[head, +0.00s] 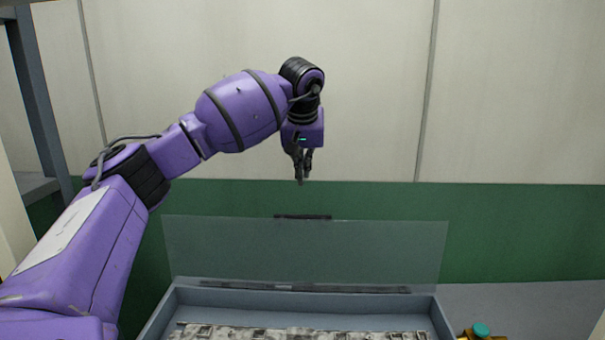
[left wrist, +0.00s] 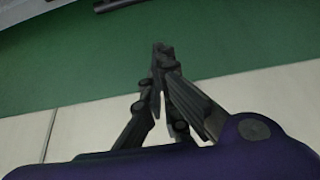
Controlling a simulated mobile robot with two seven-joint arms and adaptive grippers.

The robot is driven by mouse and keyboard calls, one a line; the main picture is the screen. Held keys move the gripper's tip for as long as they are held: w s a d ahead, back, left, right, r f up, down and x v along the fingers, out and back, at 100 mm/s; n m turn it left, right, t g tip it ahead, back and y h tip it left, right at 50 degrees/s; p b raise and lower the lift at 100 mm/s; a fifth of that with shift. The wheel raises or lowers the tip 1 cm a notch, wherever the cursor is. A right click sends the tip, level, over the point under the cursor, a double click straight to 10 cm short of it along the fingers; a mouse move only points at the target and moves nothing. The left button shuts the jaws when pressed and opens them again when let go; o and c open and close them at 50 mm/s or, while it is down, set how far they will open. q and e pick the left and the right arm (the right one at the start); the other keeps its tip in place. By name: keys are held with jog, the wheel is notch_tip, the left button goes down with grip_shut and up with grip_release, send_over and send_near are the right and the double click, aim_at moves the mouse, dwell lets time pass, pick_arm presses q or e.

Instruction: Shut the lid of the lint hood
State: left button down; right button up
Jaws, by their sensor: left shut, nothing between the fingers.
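The lint hood's lid (head: 370,250) is a clear, see-through panel standing up from the back edge of a grey box (head: 160,312). A dark handle strip (head: 302,217) runs along the middle of its top edge, and a dark hinge strip lies along its bottom edge. The lid is open. My left gripper (head: 301,180) hangs above the handle, apart from it, fingers pointing down. Its fingers are shut with nothing between them; they also show in the left wrist view (left wrist: 162,50). A dark bar (left wrist: 115,4) shows at that view's top edge. My right gripper is not in view.
The box holds a grey, mottled, patterned thing (head: 300,334). An orange-brown object with a teal cap (head: 481,330) stands right of the box. A green and cream wall (head: 520,220) is behind. A grey post and shelf (head: 35,185) stand at left.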

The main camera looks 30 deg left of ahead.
pick_arm(q)
notch_tip(320, 180, down, 8)
jog(key=p, duration=0.2)
jog(key=shift+s, duration=0.15)
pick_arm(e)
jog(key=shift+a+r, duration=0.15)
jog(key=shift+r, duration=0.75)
